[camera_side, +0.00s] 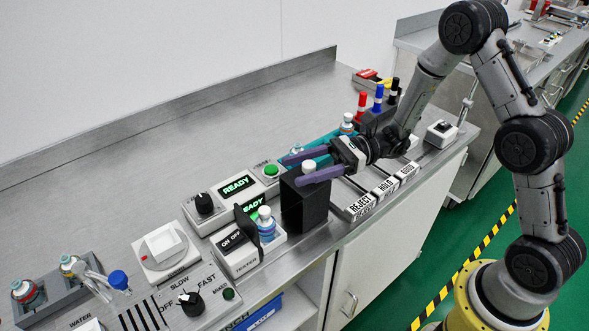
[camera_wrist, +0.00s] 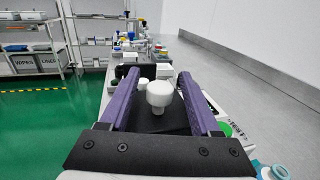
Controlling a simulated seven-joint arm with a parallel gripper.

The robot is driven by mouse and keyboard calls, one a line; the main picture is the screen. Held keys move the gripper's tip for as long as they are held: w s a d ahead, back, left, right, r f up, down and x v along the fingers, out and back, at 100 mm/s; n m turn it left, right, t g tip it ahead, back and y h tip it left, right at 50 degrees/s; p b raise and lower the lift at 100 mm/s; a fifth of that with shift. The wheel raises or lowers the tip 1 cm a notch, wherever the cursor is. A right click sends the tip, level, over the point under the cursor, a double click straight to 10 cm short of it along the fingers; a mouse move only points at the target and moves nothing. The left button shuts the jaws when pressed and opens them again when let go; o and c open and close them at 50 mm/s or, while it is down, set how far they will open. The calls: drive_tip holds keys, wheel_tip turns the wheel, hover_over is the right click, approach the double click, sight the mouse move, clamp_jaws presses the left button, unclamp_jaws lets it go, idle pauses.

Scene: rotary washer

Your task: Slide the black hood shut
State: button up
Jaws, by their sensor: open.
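The black hood (camera_side: 305,205) is an upright dark box near the front edge of the bench, with a white knob (camera_side: 308,166) on top. In the wrist view the knob (camera_wrist: 160,95) stands above the hood's dark top (camera_wrist: 150,121). My gripper (camera_side: 290,170) is open, its two purple fingers reaching on either side of the knob. In the wrist view the fingers (camera_wrist: 157,76) show a gap on each side of it. To the hood's left, a blue-labelled bottle (camera_side: 266,226) with a white cap stands uncovered in a white unit (camera_side: 240,258) with an ON/OFF switch.
Green READY displays (camera_side: 237,186) and a black knob (camera_side: 204,204) are behind the unit. REJECT, HOLD and GOOD lanes (camera_side: 384,188) lie right of the hood. A marker holder (camera_side: 376,120) stands behind my wrist. The bench towards the back wall is clear.

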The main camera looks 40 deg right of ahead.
drive_tip(key=shift+x, duration=0.9)
clamp_jaws()
idle(0.9)
